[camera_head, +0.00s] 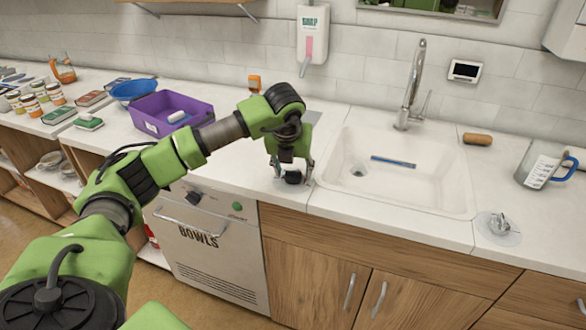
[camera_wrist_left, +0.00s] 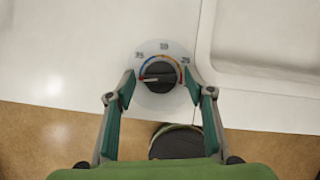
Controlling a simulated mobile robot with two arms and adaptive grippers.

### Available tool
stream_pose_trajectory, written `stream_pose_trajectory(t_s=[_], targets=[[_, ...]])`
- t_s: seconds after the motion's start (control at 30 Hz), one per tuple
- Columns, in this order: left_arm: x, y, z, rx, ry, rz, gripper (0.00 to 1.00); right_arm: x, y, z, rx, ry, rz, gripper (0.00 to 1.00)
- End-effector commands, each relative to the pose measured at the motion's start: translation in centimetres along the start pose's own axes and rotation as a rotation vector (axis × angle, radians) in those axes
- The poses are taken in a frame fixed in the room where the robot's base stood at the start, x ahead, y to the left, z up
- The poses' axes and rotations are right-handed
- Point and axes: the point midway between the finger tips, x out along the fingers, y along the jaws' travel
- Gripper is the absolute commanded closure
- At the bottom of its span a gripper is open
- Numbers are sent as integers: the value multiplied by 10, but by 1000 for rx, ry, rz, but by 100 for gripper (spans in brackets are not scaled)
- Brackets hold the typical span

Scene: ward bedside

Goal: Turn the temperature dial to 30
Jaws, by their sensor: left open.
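The temperature dial (camera_wrist_left: 160,77) is a black round knob on a pale disc in the left wrist view. A light pointer mark on the knob faces left, towards the red end. In the head view the dial (camera_head: 293,177) sits on the counter left of the sink. My left gripper (camera_head: 291,171) is above it, pointing down. Its open fingers (camera_wrist_left: 160,84) stand either side of the knob, with gaps. My right gripper is out of view.
The sink (camera_head: 400,190) with a blue stick (camera_head: 393,162) lies right of the dial. A second knob (camera_head: 499,224) and a measuring jug (camera_head: 540,167) are further right. A purple bin (camera_head: 160,127) stands to the left. A wall display (camera_head: 465,70) hangs behind.

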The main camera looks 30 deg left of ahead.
Motion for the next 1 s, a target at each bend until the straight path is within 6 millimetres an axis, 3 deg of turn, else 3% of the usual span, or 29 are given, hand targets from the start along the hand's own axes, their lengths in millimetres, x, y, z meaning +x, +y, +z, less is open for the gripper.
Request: stream_pose_trajectory(t_s=[0.07,0.2,0.23,0.67,1.0], targets=[[0,0,0,0,0,0,51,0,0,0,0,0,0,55],[0,0,0,0,0,0,88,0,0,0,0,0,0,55],[0,0,0,0,0,0,90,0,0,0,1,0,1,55],[1,1,0,57,-2,-23,90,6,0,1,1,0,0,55],[1,3,1,289,-2,-121,90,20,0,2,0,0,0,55]])
